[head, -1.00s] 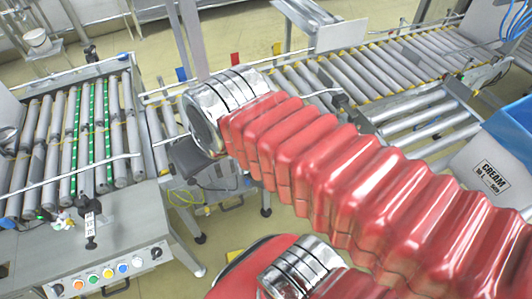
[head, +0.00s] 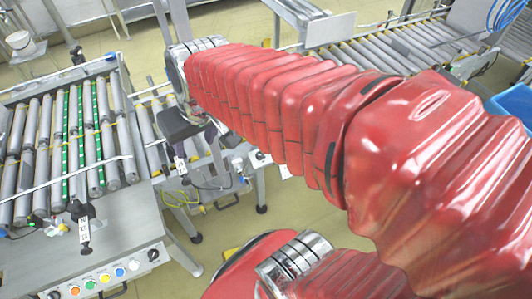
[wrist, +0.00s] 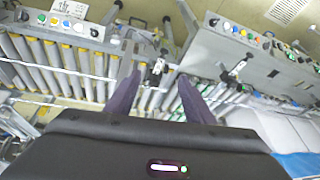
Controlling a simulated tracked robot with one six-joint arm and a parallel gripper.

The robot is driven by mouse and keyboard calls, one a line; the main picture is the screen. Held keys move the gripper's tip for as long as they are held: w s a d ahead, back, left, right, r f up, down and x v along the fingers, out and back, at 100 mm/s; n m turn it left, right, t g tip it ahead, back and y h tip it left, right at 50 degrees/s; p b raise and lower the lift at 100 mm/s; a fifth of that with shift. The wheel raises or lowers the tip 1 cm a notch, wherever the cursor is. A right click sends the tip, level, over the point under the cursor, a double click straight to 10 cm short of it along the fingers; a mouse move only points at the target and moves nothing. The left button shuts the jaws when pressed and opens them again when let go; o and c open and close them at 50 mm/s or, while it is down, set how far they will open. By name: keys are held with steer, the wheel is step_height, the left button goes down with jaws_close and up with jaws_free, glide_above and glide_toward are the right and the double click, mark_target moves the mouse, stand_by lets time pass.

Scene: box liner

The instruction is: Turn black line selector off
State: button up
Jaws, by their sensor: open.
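A control panel (head: 125,283) at the lower left of the head view has a row of coloured buttons between two black selector knobs: one at the right end (head: 153,255) and one at the left end (head: 53,294). The frames do not show which is the line selector, nor its setting clearly. The wrist view shows a panel at right with a black knob (wrist: 266,46), and another panel at upper left with a black knob (wrist: 94,32). My gripper (wrist: 158,74) is open, its dark fingers apart and not touching any knob.
A black tagged fitting (head: 83,225) stands on the left conveyor's edge, above the panel; another tagged fitting (head: 180,165) is further right. Roller conveyors (head: 390,48) run across the back. A blue bin (head: 515,103) is at right. Open floor (head: 245,205) lies between the conveyors.

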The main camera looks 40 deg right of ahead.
steer(key=w+d+f+m+g+y, duration=0.1)
steer(key=w+d+f+m, duration=0.1)
steer(key=w+d+f, duration=0.5)
steer(key=m+y, duration=0.2)
steer(key=m, duration=0.3)
glide_above(262, 155)
steer(key=s+a, duration=0.3)
steer(key=a, duration=0.1)
step_height(262, 155, down, 13)
steer(key=s+d+f+m+t, duration=0.1)
steer(key=s+d+f+m, duration=0.1)
steer(key=d+f, duration=0.6)
steer(key=shift+s+d+f, duration=0.25)
steer(key=shift+s+f, duration=0.2)
steer(key=shift+f, duration=0.5)
steer(key=x, duration=1.4)
steer(key=shift+r, duration=0.1)
